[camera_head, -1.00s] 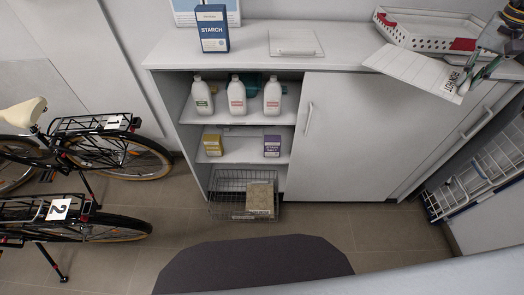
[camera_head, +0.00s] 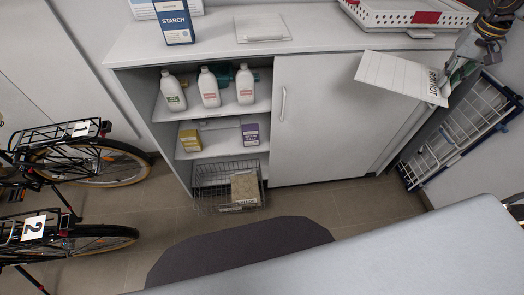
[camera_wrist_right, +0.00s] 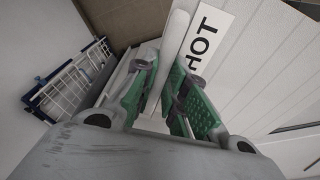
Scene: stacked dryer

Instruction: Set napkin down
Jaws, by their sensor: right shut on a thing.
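My right gripper (camera_head: 458,72) is at the upper right, beside the right end of a white lined panel (camera_head: 390,72) with a black-lettered label. The label reading HOT (camera_wrist_right: 206,42) is just beyond. My left gripper is not in view.
A white cabinet top (camera_head: 320,34) carries a starch box (camera_head: 175,20) and a white tray (camera_head: 405,14) with red parts. Bottles stand on the open shelf below. A pale grey surface (camera_head: 380,255) fills the lower right. A wire rack (camera_head: 460,140) leans at right; bikes stand at left.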

